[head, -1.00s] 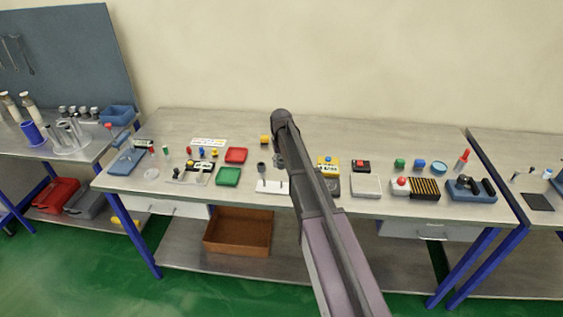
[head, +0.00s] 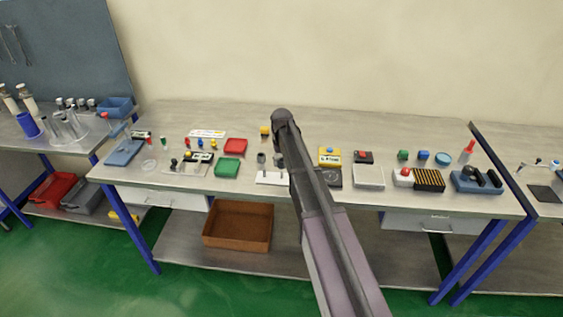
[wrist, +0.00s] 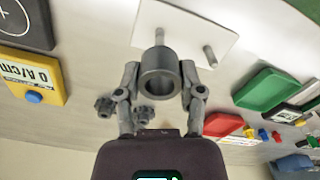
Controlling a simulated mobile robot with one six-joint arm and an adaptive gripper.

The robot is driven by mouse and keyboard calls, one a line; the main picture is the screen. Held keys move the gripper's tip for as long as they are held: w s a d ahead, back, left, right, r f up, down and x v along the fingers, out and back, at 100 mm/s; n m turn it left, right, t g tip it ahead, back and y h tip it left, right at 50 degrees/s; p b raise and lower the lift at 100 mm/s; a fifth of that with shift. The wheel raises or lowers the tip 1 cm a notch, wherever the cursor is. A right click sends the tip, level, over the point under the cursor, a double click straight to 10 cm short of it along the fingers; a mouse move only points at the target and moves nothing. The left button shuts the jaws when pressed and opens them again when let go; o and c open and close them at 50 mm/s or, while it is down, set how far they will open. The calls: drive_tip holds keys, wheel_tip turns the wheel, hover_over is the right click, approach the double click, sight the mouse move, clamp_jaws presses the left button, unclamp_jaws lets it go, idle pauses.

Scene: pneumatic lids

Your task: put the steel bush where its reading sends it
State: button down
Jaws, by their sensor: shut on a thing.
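The steel bush (wrist: 160,73) is a short, dark grey hollow cylinder, its open bore facing the wrist camera. My gripper (wrist: 160,85) is shut on it, with a finger on each side. In the head view the meter (head: 329,156) stands right of the arm, which largely hides my gripper.
A black plate with a circle (wrist: 25,22) lies beside the meter. Red (head: 236,146) and green (head: 229,169) trays are left of the white plate (head: 272,179). A pale tray (head: 369,176) and a striped black block (head: 428,180) stand right.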

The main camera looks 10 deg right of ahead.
sight(282, 178)
drive_tip(key=shift+f+b, duration=0.55)
drive_tip(key=shift+f, duration=0.2)
drive_tip(key=shift+f+b, duration=2.3)
idle(3.0)
drive_tip(key=shift+c, duration=0.6)
unclamp_jaws()
drive_tip(key=shift+o, duration=0.6)
